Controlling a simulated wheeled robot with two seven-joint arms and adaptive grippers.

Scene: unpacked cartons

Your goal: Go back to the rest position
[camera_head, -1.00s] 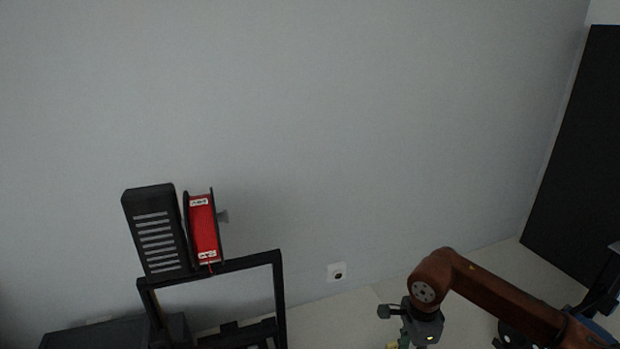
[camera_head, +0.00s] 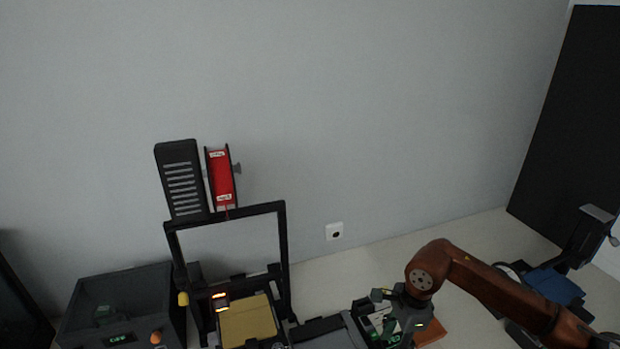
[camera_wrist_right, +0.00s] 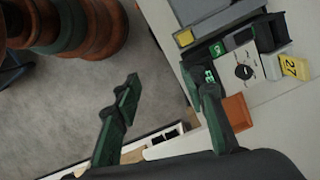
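My right arm (camera_head: 490,285) comes in from the right in the head view, bent down at a brown elbow-like joint. Its dark wrist is low in the picture, in front of small parts on the table. In the right wrist view my right gripper (camera_wrist_right: 163,88) has its two dark green fingers spread apart, with nothing between them. The fingers reach over the table's edge, with grey floor behind the gap. My left gripper is in neither current view.
A black-framed printer with a red spool (camera_head: 221,180) and a gold plate (camera_head: 248,322) stands at left centre. A dark box (camera_head: 125,290) is left of it. A card with a black spot (camera_wrist_right: 240,69), yellow tag (camera_wrist_right: 294,67) and orange block (camera_wrist_right: 238,112) lie near the right finger.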

